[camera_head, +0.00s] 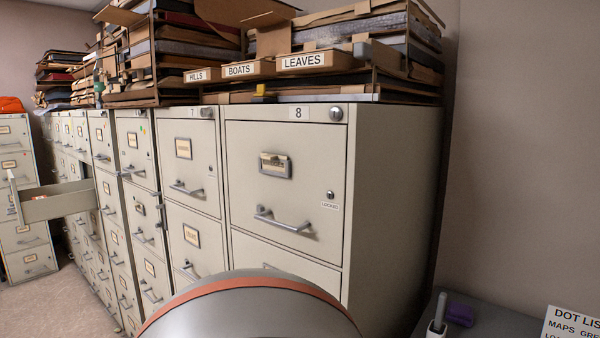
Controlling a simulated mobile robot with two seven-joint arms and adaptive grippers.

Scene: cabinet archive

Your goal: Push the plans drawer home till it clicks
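One drawer (62,204) stands pulled out from the row of beige filing cabinets at the far left of the head view. Its long side faces me and its front is at the left end. Something small and orange-red shows inside it. Its label cannot be read, so I cannot tell if it is the plans drawer. The drawers of the near cabinet (285,185), marked 8, look shut, and the upper one has a bar handle (284,222). Neither of my grippers is in view.
Folders and boxes are stacked on the cabinets, with small trays marked HILLS (202,75), BOATS (248,69) and LEAVES (316,62) at the front edge. A dark surface at lower right holds a purple item (461,315) and a sign (572,323). Carpet (50,308) is clear at lower left.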

